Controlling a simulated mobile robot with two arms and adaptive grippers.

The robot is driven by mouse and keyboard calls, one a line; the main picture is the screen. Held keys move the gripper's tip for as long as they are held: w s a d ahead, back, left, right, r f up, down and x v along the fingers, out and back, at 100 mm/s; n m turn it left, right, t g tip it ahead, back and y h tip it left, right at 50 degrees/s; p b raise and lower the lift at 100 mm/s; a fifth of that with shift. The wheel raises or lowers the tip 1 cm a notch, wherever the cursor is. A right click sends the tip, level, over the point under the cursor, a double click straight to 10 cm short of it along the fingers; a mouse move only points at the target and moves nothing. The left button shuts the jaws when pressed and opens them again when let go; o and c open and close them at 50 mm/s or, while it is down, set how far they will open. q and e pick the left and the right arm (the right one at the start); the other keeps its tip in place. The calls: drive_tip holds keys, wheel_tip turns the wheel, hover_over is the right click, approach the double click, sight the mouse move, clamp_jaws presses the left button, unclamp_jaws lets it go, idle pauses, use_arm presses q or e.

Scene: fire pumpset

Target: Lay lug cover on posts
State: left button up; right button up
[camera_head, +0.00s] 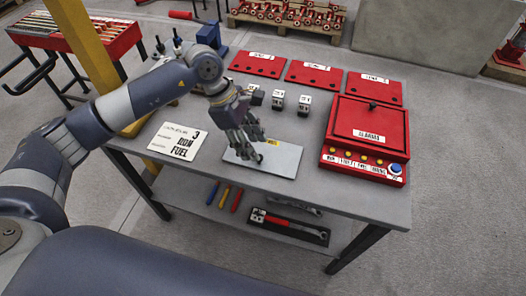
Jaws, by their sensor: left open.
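A flat light-grey plate (284,163) with a small yellow label lies on the grey workbench (330,193); it looks like the lug cover, but I cannot tell for sure. My left gripper (257,152) points down over the plate's left part, with its fingers apart. I cannot tell whether the fingertips touch the plate. The gripper hides part of the plate. I cannot make out the posts clearly. My right gripper is out of view.
A red box (368,127) with buttons stands at the bench's right. Red panels (314,74) lie along the back, with small blocks (278,100) before them. A white card (177,141) lies left. Tools (290,225) rest on the lower shelf. A yellow post (82,45) stands at left.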

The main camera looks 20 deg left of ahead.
sight(263, 150)
use_arm(q)
drive_tip(key=shift+p+x, duration=0.6)
drive_tip(key=shift+x, duration=1.65)
drive_tip(key=shift+a, duration=0.15)
drive_tip(key=shift+c, duration=0.2)
drive_tip(key=shift+w, duration=0.1)
clamp_jaws()
